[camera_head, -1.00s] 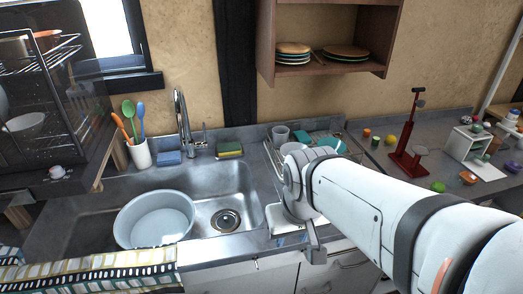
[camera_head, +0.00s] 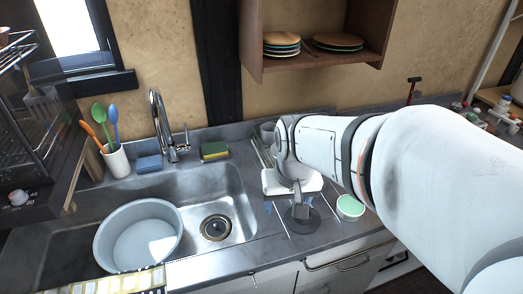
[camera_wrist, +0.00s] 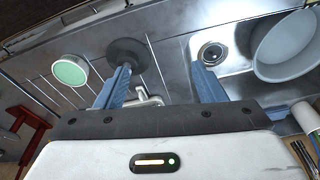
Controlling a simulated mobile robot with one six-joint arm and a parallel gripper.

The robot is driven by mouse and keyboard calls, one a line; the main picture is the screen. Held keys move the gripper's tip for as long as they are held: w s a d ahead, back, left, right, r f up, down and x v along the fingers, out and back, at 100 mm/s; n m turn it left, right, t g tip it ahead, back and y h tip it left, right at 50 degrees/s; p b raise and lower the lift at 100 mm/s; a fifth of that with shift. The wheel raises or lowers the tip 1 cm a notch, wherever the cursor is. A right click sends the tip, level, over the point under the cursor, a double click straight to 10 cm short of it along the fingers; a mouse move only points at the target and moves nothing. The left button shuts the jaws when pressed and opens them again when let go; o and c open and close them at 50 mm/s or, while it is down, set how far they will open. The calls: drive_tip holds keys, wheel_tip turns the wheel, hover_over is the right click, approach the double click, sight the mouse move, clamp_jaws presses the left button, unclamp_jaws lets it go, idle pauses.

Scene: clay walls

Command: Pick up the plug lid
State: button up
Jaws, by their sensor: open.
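The plug lid appears to be the dark flat disc with a raised knob (camera_head: 301,221) on the counter right of the sink. It also shows in the wrist view (camera_wrist: 127,50), lying flat near the tip of the left finger. My gripper (camera_head: 289,206) is over the counter beside the lid, pointing down. In the wrist view my gripper's blue fingers (camera_wrist: 160,76) are spread wide with nothing held between them. The left finger overlaps the lid's near edge in the picture; I cannot tell whether they touch.
A green-topped round bowl (camera_head: 350,208) stands right of the lid. The metal sink (camera_head: 232,190) lies left, with a large pale basin (camera_head: 108,243) in it. The faucet (camera_head: 158,120), sponges (camera_head: 214,151) and utensil cup (camera_head: 117,161) stand behind. A plate shelf (camera_head: 310,67) hangs above.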

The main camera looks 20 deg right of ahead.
drive_tip(key=shift+o, duration=0.6)
drive_tip(key=w+d+f+m, duration=0.1)
drive_tip(key=w+d+f, duration=0.1)
drive_tip(key=d, duration=0.1)
drive_tip(key=w+d+f+m+g, duration=0.1)
drive_tip(key=w+d+f+m, duration=0.1)
drive_tip(key=w+d+f, duration=0.1)
drive_tip(key=w+d+f+m+g, duration=0.1)
drive_tip(key=w+d+f+m, duration=0.1)
drive_tip(key=w+d, duration=0.1)
drive_tip(key=shift+d+f, duration=0.25)
drive_tip(key=shift+d, duration=0.35)
drive_tip(key=shift+w+d+f, duration=0.1)
drive_tip(key=shift+d+f, duration=0.05)
drive_tip(key=shift+f, duration=0.15)
drive_tip(key=f, duration=0.7)
drive_tip(key=shift+w+a+f+p, duration=0.2)
drive_tip(key=shift+w+a+p, duration=0.1)
drive_tip(key=shift+p, duration=0.05)
drive_tip(key=shift+c, duration=0.5)
drive_tip(key=c, duration=1)
